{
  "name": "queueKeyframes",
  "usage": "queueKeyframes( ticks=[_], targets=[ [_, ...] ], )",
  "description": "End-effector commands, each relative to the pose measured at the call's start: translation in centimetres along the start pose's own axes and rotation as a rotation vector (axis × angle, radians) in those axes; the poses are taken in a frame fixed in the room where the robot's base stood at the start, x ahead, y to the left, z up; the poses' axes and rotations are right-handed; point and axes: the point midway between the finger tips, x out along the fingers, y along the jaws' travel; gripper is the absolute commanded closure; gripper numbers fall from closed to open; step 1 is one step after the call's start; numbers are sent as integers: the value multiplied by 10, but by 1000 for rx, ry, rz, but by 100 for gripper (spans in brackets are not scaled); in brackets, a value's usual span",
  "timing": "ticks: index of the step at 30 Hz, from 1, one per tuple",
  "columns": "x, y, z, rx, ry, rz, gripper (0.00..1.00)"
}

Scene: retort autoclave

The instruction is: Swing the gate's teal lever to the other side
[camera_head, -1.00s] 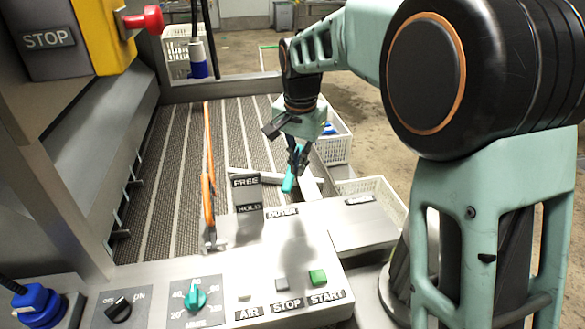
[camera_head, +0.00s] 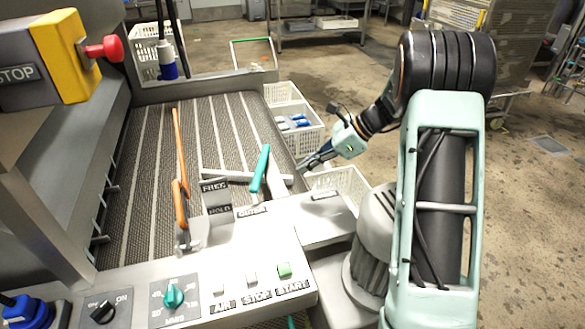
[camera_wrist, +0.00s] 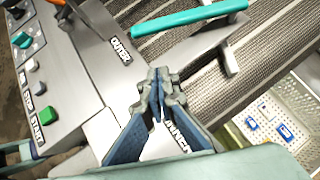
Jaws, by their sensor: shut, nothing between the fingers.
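The teal lever (camera_head: 260,169) stands beside the FREE/HOLD plate, just behind the OUTER label, at the near end of the ribbed conveyor. Its upper end tilts slightly right in the head view. It also shows as a long teal bar at the top of the wrist view (camera_wrist: 190,18). A pale gate bar (camera_head: 236,176) lies across the conveyor at the lever. My gripper (camera_head: 303,167) is shut and empty, to the right of the lever and apart from it. In the wrist view its fingertips (camera_wrist: 160,88) are over the grey panel, below the OUTER label.
An orange-handled lever (camera_head: 180,170) stands left of the plate. The front panel has a START button (camera_head: 284,270) and a teal knob (camera_head: 173,295). White baskets (camera_head: 296,138) stand right of the conveyor, close to my gripper. A red knob (camera_head: 104,49) is at upper left.

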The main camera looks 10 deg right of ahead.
Motion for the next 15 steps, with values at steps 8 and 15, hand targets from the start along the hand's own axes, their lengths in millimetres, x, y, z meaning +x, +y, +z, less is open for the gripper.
queueKeyframes(
  ticks=[8, 15],
  targets=[
    [62, 2, 0, -2, 1, 6, 100],
    [97, 1, 15, -7, 2, 4, 100]
  ],
)
